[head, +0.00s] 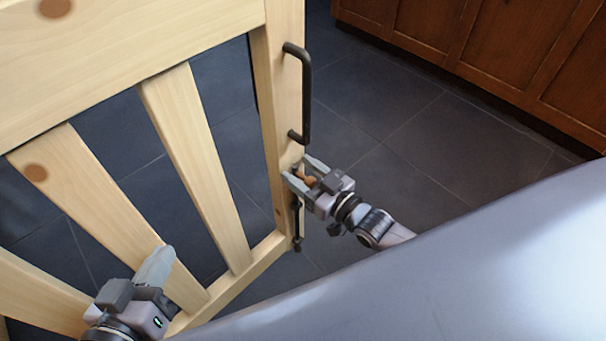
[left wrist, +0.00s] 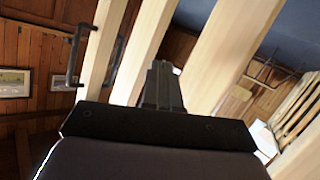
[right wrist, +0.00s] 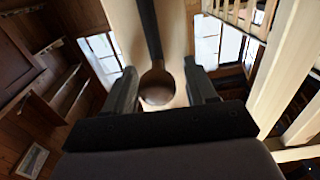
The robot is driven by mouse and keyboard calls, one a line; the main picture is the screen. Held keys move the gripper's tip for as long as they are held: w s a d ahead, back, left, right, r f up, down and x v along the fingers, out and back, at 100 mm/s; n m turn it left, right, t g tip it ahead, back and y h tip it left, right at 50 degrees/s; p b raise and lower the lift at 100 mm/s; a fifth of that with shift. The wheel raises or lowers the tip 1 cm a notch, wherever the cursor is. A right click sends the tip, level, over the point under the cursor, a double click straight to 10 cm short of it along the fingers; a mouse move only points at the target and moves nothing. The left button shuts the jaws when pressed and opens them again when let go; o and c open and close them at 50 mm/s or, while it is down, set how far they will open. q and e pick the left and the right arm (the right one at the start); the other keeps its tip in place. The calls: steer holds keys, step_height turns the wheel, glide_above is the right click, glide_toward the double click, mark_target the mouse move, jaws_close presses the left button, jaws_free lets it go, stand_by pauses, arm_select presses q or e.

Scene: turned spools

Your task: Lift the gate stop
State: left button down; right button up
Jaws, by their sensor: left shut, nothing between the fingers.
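The wooden gate (head: 285,110) stands across the left of the head view. Its stop shows as a brown turned knob (head: 307,181) with a dark rod (head: 296,220) below, low on the end post. My right gripper (head: 300,172) is open at the knob, a finger on each side. In the right wrist view the round knob (right wrist: 157,84) lies between the parted fingers, with gaps beside it. My left gripper (head: 160,258) is shut and empty in front of the slats; its fingers also meet in the left wrist view (left wrist: 162,82). The gripper partly hides the knob.
A dark bar handle (head: 306,95) is fixed to the post above my right gripper. Wooden cabinets (head: 480,45) stand at the back right. The dark tiled floor (head: 430,140) between them and the gate is clear.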

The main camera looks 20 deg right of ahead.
arm_select(q)
steer(key=shift+s, duration=0.1)
arm_select(e)
steer(key=shift+s+f, duration=0.15)
steer(key=shift+f, duration=0.05)
steer(key=shift+s+d, duration=0.15)
steer(key=shift+s, duration=0.1)
steer(key=p+v, duration=0.2)
steer(key=v, duration=0.3)
steer(key=shift+s+d+r, duration=0.1)
steer(key=shift+s, duration=0.2)
steer(key=shift+s+d+p, duration=0.15)
steer(key=shift+s+p, duration=0.15)
arm_select(q)
steer(key=shift+w+d+r+n+g, duration=0.2)
steer(key=shift+d+n+g, duration=0.1)
steer(key=shift+d+g, duration=0.3)
steer(key=shift+s+a+f, duration=0.1)
steer(key=shift+f, duration=0.1)
steer(key=shift+s, duration=0.1)
